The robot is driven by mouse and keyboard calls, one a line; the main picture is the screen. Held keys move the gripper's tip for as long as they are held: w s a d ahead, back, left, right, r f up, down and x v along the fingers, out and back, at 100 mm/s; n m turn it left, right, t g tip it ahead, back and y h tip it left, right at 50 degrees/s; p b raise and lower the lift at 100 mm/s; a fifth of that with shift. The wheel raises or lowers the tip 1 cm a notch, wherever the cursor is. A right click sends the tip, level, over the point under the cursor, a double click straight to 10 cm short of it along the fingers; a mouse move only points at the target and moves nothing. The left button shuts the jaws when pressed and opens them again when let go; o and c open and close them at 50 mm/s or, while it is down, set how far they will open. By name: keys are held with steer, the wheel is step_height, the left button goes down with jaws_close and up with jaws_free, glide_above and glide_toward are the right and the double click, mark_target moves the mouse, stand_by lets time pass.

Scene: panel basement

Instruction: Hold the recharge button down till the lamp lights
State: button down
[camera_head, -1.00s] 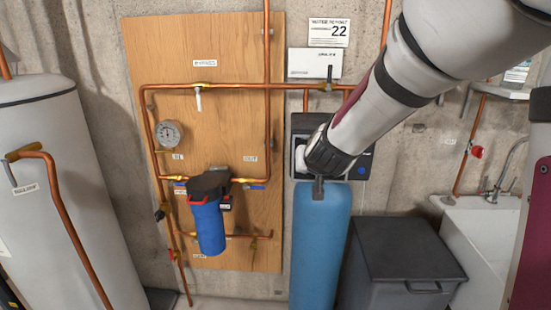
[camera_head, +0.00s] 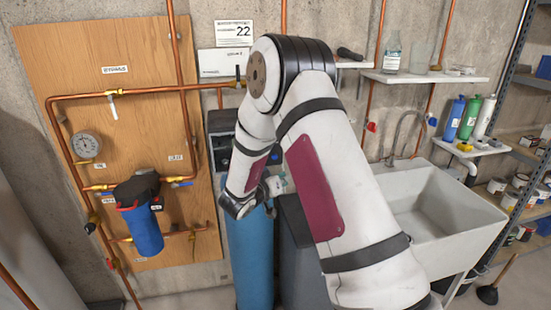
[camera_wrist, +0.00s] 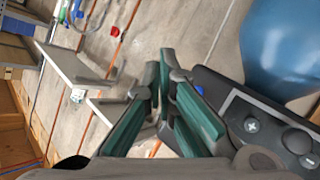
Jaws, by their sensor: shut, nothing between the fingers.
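The black control head (camera_head: 221,148) sits on top of the blue tank (camera_head: 250,265) in the head view, partly hidden by my arm. In the wrist view, the dark control panel (camera_wrist: 232,108) lies at the right, with a plus button (camera_wrist: 251,125), a round dark knob and a minus mark near the lower right corner. The tank (camera_wrist: 285,45) shows above it. My gripper (camera_wrist: 160,75) is shut and empty, its teal fingers left of the panel, with no visible contact. I cannot tell which control is the recharge button. I cannot make out the lamp.
A wooden board (camera_head: 95,50) with copper pipes and a blue filter (camera_head: 145,230) is left of the tank. A dark bin (camera_head: 300,265) and a white sink (camera_head: 440,205) are right of it. A wall shelf (camera_head: 425,77) holds bottles above the sink.

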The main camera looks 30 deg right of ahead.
mark_target(275, 157)
steer(key=w+d+b, duration=0.2)
steer(key=w+b, duration=0.2)
steer(key=w, duration=0.4)
steer(key=shift+w+d+b, duration=0.2)
steer(key=shift+w+b, duration=0.05)
steer(key=shift+b, duration=0.15)
steer(key=shift+w, duration=0.1)
stand_by(1.2)
steer(key=shift+w+d, duration=0.1)
steer(key=shift+w, duration=0.25)
steer(key=shift+w+d+b, duration=0.15)
steer(key=shift+w+b, duration=0.2)
steer(key=shift+b, duration=0.15)
stand_by(0.6)
steer(key=shift+s, duration=0.1)
stand_by(2.7)
steer(key=shift+s+a+p, duration=0.25)
steer(key=shift+s+p, duration=0.2)
steer(key=shift+s, duration=0.25)
